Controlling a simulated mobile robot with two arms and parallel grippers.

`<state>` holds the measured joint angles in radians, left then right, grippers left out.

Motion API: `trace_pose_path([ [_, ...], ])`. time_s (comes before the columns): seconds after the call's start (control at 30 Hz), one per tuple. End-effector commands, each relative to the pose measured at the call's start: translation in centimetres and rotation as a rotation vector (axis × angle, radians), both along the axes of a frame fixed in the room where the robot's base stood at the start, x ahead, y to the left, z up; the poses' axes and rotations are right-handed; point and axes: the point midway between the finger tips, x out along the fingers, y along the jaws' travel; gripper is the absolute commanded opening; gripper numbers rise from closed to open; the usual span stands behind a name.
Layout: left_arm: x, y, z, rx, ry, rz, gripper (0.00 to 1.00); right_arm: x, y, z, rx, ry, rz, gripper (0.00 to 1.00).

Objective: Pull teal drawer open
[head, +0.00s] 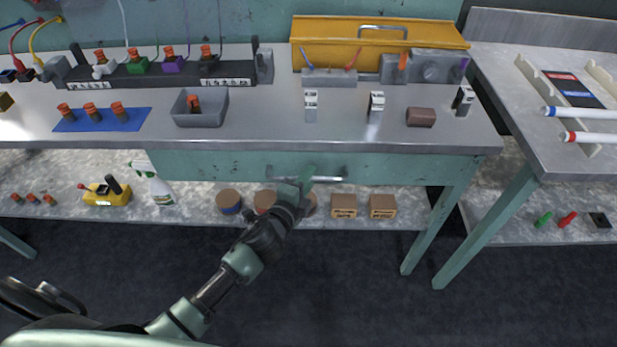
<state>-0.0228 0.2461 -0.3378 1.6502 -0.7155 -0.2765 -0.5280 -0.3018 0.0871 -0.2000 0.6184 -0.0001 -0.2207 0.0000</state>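The teal drawer (400,168) is under the front edge of the metal workbench, and its front looks flush with the bench, closed. A grey bar handle (334,172) runs across the middle of its front. My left gripper (307,176) reaches up from below and overlaps the handle near its middle. The fingers are small and seen from behind, so I cannot tell whether they are closed around the bar. My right gripper is out of view.
A shelf below the drawer holds round tins (229,201), small boxes (382,206), a spray bottle (152,184) and a yellow tool (106,192). Bench legs (428,228) stand to the right. The dark floor in front is clear. A grey bin (215,112) sits on the bench.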

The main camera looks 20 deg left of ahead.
Motion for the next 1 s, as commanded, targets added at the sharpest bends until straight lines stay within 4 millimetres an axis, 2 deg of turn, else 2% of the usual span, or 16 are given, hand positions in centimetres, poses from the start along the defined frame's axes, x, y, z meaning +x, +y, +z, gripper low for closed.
trace_pose_path([
  [0.23,0.1,0.0,-0.1,-0.001,0.001,0.000,0.21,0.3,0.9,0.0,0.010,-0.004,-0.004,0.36],
  [0.27,0.1,0.0,-0.1,-0.001,0.001,0.000,0.18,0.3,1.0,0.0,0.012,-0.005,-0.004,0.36],
  [0.33,0.1,0.0,-0.1,-0.001,0.001,0.000,0.00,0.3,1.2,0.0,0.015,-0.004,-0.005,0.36],
  [1.0,0.1,0.0,-0.1,-0.001,0.002,0.001,0.00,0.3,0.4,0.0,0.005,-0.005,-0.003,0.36],
])
